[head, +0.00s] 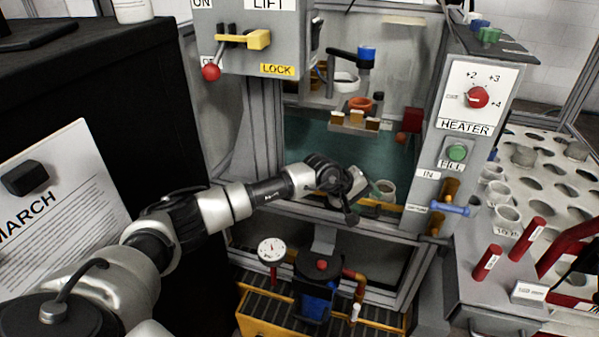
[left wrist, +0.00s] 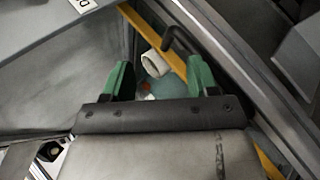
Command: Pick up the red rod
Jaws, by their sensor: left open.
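Two short red rods with white labels, one (head: 487,262) and another (head: 527,238), stand tilted at the front of the perforated rack on the right in the head view. My left gripper (head: 371,189) is far to their left, at the opening of the machine, beside a pale cup (head: 388,189). In the left wrist view my left gripper (left wrist: 160,78) shows open, its green fingers apart. A white cup (left wrist: 154,63) lies in view beyond and between the fingertips; I cannot tell whether it is touched. No red rod shows in the left wrist view.
The perforated rack (head: 545,180) holds several pale cups. A heater panel (head: 478,97) and a blue handle (head: 450,208) stand between my gripper and the rods. A red frame (head: 566,247) is right of the rods. A gauge (head: 271,250) and pump (head: 316,288) sit below the opening.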

